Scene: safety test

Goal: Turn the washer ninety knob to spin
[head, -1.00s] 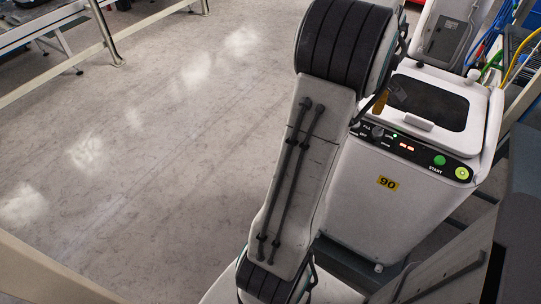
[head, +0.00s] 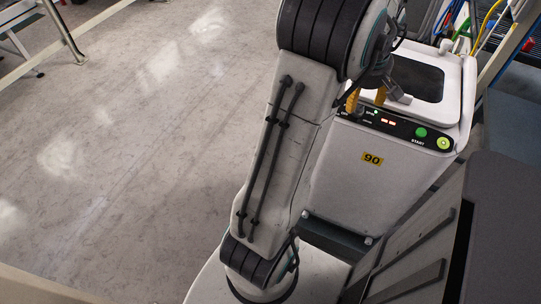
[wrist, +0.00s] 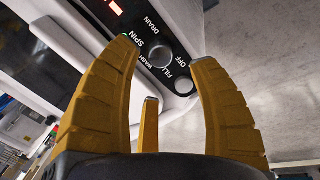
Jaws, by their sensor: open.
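The white washer (head: 372,185) with the yellow "90" label stands right of my arm in the head view. Its black front panel (head: 400,127) holds red displays and green buttons. In the wrist view, a round dark knob (wrist: 158,54) sits among the words DRAIN, SPIN, WASH, FILL and OFF. I cannot tell which word it points to. My gripper (wrist: 165,54) is open, with yellow fingers either side of the knob in the picture; contact is not visible. In the head view my gripper (head: 367,98) is at the panel's left end, and the knob is hidden there.
A second small round control (wrist: 185,85) lies close to the knob, near the right finger. The washer's dark lid window (head: 418,80) is behind the panel. Grey machinery (head: 475,210) stands at the right. The floor (head: 140,150) at the left is clear.

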